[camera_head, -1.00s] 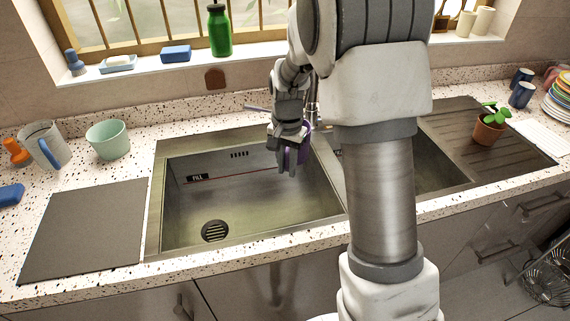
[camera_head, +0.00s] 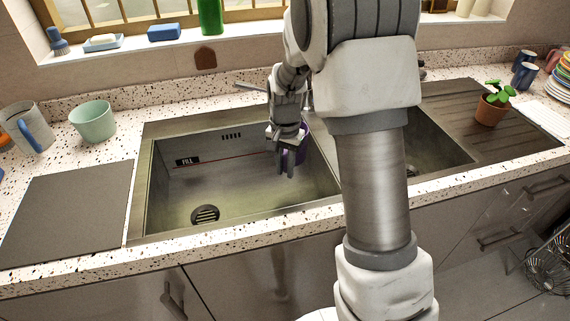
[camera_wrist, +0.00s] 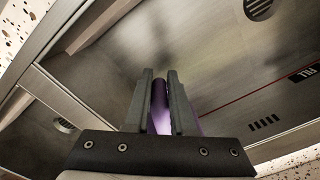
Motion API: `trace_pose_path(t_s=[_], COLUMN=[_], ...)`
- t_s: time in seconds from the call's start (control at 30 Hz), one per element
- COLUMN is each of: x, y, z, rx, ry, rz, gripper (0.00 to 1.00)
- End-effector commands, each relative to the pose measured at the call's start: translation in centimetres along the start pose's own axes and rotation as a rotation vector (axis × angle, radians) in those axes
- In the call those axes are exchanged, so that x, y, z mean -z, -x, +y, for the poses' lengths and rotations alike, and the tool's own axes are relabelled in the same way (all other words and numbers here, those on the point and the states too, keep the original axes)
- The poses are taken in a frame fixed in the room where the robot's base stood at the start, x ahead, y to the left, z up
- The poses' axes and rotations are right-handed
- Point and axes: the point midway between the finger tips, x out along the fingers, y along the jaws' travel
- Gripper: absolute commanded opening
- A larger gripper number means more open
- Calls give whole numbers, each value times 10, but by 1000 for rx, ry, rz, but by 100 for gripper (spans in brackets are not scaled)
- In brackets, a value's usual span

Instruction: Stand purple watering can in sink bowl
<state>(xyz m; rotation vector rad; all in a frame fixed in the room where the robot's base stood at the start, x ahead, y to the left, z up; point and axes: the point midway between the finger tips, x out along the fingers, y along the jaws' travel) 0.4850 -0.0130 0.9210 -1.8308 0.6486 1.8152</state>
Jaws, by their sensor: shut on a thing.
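The purple watering can (camera_head: 302,146) is mostly hidden behind my gripper and arm in the head view; only slivers of purple show. My gripper (camera_head: 286,170) points down over the right part of the left sink bowl (camera_head: 235,172). In the wrist view my gripper (camera_wrist: 161,85) is shut on a purple part of the watering can (camera_wrist: 159,104), which lies between the two fingers. I cannot tell whether the can touches the bowl floor. The bowl is otherwise empty, with a drain (camera_head: 205,214) and a red line beside a "FILL" label (camera_head: 187,161).
A second bowl (camera_head: 433,150) lies to the right, partly behind my arm. A potted plant (camera_head: 490,109) stands on the right drainboard.

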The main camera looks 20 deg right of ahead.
Motion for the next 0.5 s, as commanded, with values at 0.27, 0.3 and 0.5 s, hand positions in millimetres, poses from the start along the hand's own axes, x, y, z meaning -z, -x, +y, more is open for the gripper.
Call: trace_pose_path(t_s=[0.27, 0.3, 0.5], x=[0, 0, 0], y=[-42, -47, -73], z=[0, 0, 0], rx=[-1, 0, 0], ry=[0, 0, 0], rz=[-1, 0, 0], gripper=[0, 0, 0])
